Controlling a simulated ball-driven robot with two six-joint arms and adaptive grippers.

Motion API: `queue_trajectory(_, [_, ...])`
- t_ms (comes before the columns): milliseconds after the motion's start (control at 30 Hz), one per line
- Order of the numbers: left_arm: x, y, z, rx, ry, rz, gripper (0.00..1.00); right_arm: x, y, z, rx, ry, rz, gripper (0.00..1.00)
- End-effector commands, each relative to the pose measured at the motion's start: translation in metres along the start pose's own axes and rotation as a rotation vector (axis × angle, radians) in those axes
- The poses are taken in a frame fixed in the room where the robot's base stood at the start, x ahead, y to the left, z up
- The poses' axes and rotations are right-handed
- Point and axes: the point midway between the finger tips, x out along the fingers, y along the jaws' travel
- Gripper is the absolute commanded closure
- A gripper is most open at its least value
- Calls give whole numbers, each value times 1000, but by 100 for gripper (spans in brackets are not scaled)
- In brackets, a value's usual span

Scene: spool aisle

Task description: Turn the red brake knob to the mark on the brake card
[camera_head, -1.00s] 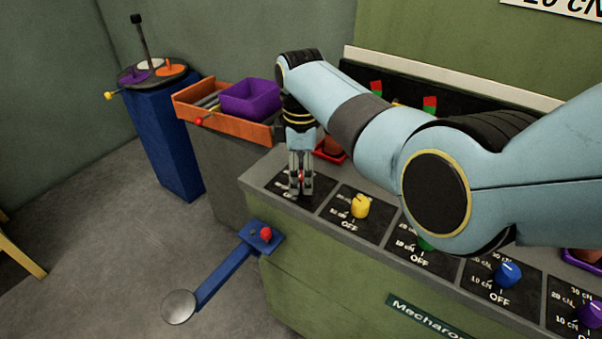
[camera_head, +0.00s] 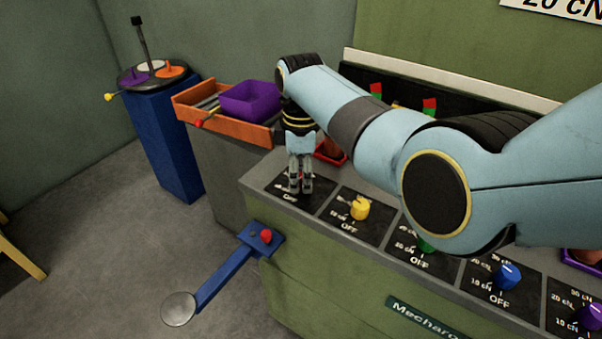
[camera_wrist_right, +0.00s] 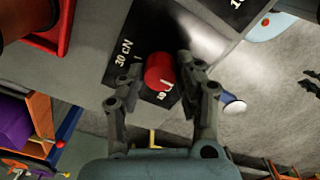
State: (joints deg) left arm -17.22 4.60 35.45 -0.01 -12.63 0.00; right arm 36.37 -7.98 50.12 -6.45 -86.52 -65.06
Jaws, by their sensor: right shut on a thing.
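My right gripper (camera_head: 301,188) points down over the leftmost black dial plate (camera_head: 279,184) on the green console. In the right wrist view its fingers (camera_wrist_right: 160,66) are around the red knob (camera_wrist_right: 159,75), shut on it. A white line shows on the knob's lower edge. The plate (camera_wrist_right: 125,68) shows "30 cN" at left and part of a "10" below the knob; the rest is hidden. A white card (camera_head: 560,8) on the wall reads "20 cN", cut off at the top. My left gripper is not in view.
Yellow (camera_head: 360,208), green (camera_head: 427,243), blue (camera_head: 508,275) and purple (camera_head: 591,315) knobs line the console to the right. An orange tray (camera_head: 182,98) with a purple bin (camera_head: 250,99) stands behind. A blue lever (camera_head: 226,274) sticks out in front.

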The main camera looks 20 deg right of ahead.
Motion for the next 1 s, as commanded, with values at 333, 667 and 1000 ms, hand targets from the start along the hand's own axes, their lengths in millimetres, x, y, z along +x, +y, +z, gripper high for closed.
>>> queue_trajectory(333, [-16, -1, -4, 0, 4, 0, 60, -2, 0, 0, 207, -1, -2, 98])
queue_trajectory(667, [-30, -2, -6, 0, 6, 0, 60, -2, 0, 1, 519, -2, -1, 98])
queue_trajectory(1000, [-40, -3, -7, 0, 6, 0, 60, -1, 1, 1, 841, -1, -1, 98])
